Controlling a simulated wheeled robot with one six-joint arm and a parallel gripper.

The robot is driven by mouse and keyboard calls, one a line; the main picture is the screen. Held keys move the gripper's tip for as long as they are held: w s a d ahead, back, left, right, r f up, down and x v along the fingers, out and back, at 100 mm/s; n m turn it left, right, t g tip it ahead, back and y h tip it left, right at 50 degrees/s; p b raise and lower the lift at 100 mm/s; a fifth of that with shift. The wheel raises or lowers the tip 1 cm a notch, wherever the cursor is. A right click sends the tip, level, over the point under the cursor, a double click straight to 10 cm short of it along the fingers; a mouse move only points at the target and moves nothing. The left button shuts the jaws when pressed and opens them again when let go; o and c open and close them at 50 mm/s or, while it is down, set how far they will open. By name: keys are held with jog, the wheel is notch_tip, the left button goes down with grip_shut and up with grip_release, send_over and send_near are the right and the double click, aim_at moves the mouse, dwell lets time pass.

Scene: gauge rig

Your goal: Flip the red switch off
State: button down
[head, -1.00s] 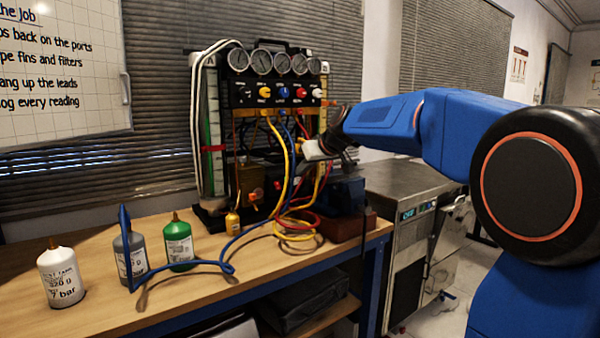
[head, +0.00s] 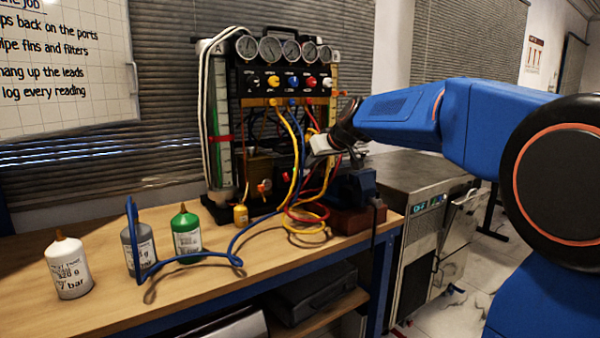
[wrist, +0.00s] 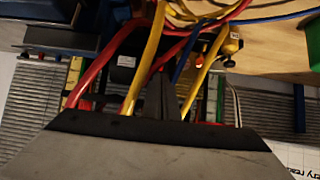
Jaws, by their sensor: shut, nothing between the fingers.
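The gauge rig (head: 288,104) stands upright at the back of the bench in the head view. Its panel has a row of coloured knobs, with a red knob (head: 311,81) among them. I cannot make out a red switch for certain; hoses and my arm cover part of the lower rig. My gripper (head: 314,148) is in front of the rig's lower right side, below the knob row, close to the hoses. In the wrist view my gripper (wrist: 160,95) is shut and empty, with hoses just beyond its fingers. Contact with the hoses cannot be told.
Yellow hose (head: 290,140), red and blue hoses loop down onto the bench (head: 205,290). White (head: 68,268), grey (head: 138,248) and green (head: 186,232) bottles stand at left. A blue vise (head: 358,185) sits below my gripper. A metal cabinet (head: 420,180) stands at right.

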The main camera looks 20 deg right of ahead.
aim_at(287, 177)
jog(key=x, duration=1.3)
jog(key=shift+w, duration=0.25)
jog(key=shift+f, duration=0.1)
jog(key=shift+w+a+f, duration=0.1)
jog(key=shift+w+f, duration=0.05)
jog(key=shift+f, duration=0.2)
jog(key=shift+r, duration=0.15)
jog(key=shift+w+r, duration=0.1)
jog(key=shift+r, duration=0.8)
